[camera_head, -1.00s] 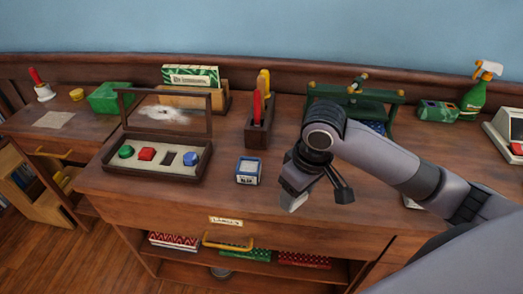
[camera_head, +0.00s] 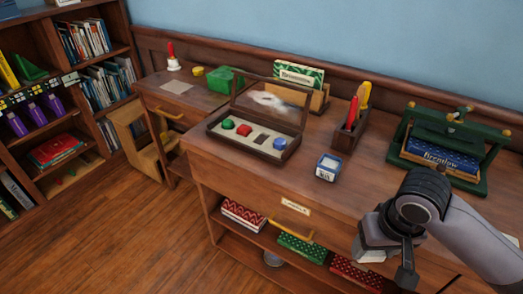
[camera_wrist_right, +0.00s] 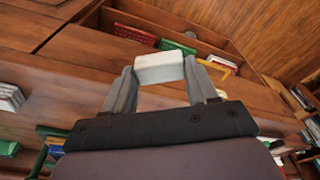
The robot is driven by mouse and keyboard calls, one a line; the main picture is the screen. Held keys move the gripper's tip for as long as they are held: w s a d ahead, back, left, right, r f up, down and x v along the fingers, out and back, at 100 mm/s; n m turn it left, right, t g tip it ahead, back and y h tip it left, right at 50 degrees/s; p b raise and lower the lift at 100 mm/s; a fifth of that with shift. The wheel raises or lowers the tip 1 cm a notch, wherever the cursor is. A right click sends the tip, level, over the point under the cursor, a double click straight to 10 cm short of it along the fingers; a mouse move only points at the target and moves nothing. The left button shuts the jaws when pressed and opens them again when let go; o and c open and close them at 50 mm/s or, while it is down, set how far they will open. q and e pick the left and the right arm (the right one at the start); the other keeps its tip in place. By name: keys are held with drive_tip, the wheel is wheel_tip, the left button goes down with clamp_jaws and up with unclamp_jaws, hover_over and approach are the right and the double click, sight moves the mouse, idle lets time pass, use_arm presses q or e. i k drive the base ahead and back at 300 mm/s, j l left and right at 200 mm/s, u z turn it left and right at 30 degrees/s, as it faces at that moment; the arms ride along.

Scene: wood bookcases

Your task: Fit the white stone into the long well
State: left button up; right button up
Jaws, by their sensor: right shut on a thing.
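My right gripper (camera_head: 388,258) is shut on the white stone (camera_wrist_right: 160,68), a pale block between its two fingertips in the wrist view. In the head view only a pale bit of the stone (camera_head: 372,257) shows beneath the gripper, in front of the desk. The dark wooden display case (camera_head: 235,146) stands on the desk with its glass lid raised. In its pale bed sit a green stone (camera_head: 228,124), a red stone (camera_head: 244,130) and a blue stone (camera_head: 279,144). A dark, empty rectangular well (camera_head: 262,139) lies between the red and blue stones. My left gripper is not in view.
A small blue-and-white box (camera_head: 327,168) stands right of the case. Behind are a pen holder (camera_head: 347,131) with red and yellow items and a green press (camera_head: 448,145). The desk (camera_head: 230,173) has clear surface in front of the case.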

sight(260, 143)
drive_tip(key=k+z, duration=0.35)
drive_tip(key=z, duration=0.2)
drive_tip(key=i+j+z, duration=0.1)
drive_tip(key=z, duration=0.65)
drive_tip(key=i+j, duration=0.1)
drive_tip(key=j, duration=0.45)
drive_tip(key=i+j, duration=0.1)
drive_tip(key=j, duration=0.45)
drive_tip(key=i+j, duration=0.1)
drive_tip(key=j, duration=0.45)
drive_tip(key=i+j, duration=0.1)
drive_tip(key=j, duration=0.45)
drive_tip(key=i+j, duration=0.1)
drive_tip(key=j, duration=0.45)
drive_tip(key=i+j, duration=0.1)
drive_tip(key=j, duration=0.45)
drive_tip(key=i+j, duration=0.1)
drive_tip(key=j, duration=0.45)
